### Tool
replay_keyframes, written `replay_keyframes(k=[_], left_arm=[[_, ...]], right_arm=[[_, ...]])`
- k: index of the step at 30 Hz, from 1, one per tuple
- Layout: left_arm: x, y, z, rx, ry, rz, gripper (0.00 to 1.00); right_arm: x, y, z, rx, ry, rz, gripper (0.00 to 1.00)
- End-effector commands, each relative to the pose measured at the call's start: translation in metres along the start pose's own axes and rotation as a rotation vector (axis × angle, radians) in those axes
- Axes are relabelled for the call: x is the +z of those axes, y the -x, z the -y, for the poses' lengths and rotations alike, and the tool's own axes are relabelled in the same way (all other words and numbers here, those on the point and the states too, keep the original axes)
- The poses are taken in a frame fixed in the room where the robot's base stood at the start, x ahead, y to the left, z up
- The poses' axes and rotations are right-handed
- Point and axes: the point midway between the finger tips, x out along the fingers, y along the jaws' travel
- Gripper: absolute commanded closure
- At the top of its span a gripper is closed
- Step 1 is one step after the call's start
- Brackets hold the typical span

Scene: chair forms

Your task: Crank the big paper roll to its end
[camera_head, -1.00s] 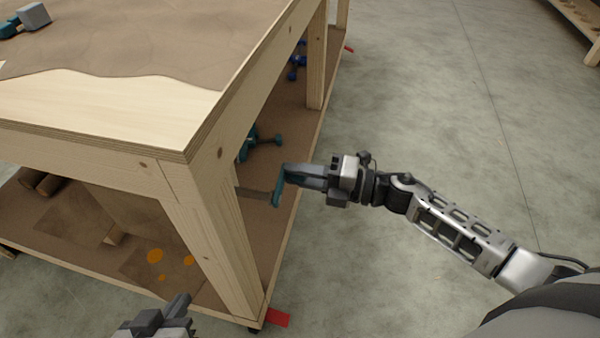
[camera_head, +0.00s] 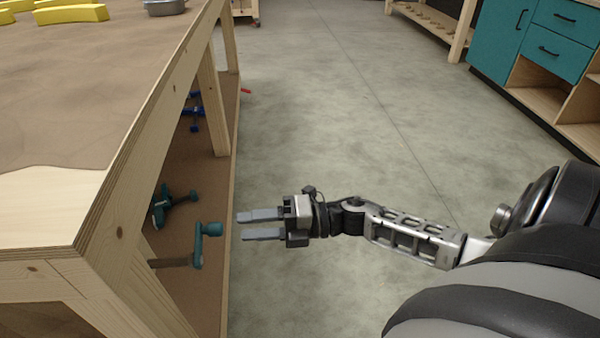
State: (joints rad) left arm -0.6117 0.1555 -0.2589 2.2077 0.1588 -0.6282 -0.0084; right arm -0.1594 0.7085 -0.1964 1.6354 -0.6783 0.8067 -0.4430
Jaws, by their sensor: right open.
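A teal crank handle (camera_head: 202,244) sticks out at the side of the wooden workbench (camera_head: 128,170), on a brown shaft (camera_head: 170,262) that comes from behind the bench leg. Its arm stands roughly upright with the knob at the top. My right gripper (camera_head: 240,227) is open and empty, with its two fingers pointing left. The fingertips are a little to the right of the knob, apart from it. Brown paper (camera_head: 70,110) covers much of the bench top and ends in a wavy edge. The roll itself is hidden. My left gripper is out of view.
Teal and blue clamps (camera_head: 190,112) lie on the bench's lower shelf (camera_head: 213,185). Yellow pieces (camera_head: 70,14) and a grey container (camera_head: 165,7) rest on the top. Teal cabinets (camera_head: 545,40) stand at the far right. The concrete floor between is clear.

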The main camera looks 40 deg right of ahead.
Motion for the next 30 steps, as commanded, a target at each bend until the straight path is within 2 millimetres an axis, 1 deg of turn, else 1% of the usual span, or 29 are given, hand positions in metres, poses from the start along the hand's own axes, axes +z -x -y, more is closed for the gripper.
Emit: replay_keyframes(k=[1, 6, 9, 12, 18, 30], left_arm=[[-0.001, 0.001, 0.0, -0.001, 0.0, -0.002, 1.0], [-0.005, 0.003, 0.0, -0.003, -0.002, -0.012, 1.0], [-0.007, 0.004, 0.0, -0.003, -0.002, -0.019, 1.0], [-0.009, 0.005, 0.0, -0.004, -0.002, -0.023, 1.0], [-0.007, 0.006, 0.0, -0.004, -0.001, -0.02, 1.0], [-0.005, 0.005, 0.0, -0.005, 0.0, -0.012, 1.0]], right_arm=[[-0.001, 0.015, 0.001, -0.006, -0.001, 0.0, 0.54], [-0.001, 0.052, 0.001, -0.004, -0.002, 0.001, 0.54], [-0.001, 0.07, 0.0, -0.002, -0.001, 0.0, 0.54], [0.0, 0.081, 0.0, -0.002, -0.002, 0.0, 0.54], [0.0, 0.09, 0.0, 0.001, 0.001, 0.0, 0.54], [0.0, 0.09, 0.0, 0.001, 0.001, 0.0, 0.54]])
